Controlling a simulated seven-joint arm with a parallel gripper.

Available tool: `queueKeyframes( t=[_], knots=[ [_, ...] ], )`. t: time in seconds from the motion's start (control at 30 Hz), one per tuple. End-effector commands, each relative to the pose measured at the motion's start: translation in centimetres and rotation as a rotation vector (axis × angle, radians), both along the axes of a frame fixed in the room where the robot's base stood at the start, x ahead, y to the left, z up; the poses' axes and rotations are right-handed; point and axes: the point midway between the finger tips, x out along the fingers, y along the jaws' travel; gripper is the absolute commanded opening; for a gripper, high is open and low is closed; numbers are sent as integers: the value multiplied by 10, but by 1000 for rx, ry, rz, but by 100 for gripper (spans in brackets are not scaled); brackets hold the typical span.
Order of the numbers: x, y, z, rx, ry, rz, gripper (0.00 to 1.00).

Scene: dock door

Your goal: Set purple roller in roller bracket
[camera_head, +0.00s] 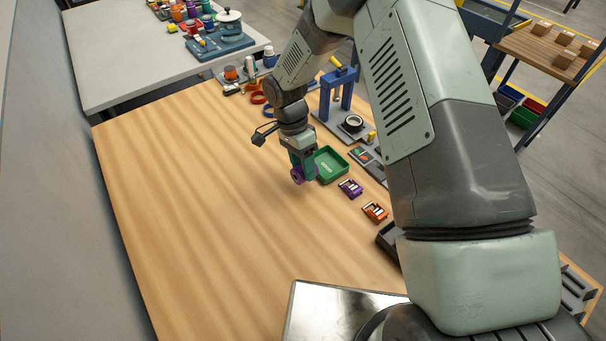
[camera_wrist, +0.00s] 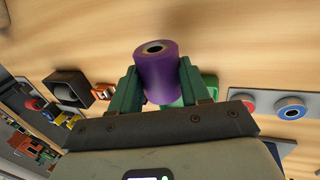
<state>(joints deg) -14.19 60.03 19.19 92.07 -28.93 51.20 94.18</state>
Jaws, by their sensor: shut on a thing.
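The purple roller (camera_wrist: 158,75) is a cylinder with a dark bore in its end face. My gripper (camera_wrist: 155,88) is shut on it, with a green finger on either side. In the head view the purple roller (camera_head: 298,175) hangs below my gripper (camera_head: 302,165), over the wooden table to the left of the green tray. A purple bracket (camera_head: 350,188) sits on the table to the right of the roller, past the tray's near corner. An orange bracket (camera_head: 375,211) of similar shape sits nearer and further right. The roller is apart from both.
The green tray (camera_head: 331,179) is close beside my gripper. A blue press frame (camera_head: 338,92) and a base with a ring stand behind it. A dark bin (camera_head: 388,240) lies at the right, partly hidden by my arm. The wooden table (camera_head: 190,190) is clear on the left.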

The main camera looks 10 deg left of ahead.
Motion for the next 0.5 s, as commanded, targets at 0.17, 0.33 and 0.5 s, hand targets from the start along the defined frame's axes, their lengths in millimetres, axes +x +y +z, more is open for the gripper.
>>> queueKeyframes(
  t=[0.17, 0.33, 0.5],
  knots=[
    [0, 0, 36, 0, -3, 0, 4],
    [0, 0, 55, -1, -1, 0, 4],
    [1, -3, 58, 0, 0, -7, 4]
  ],
)
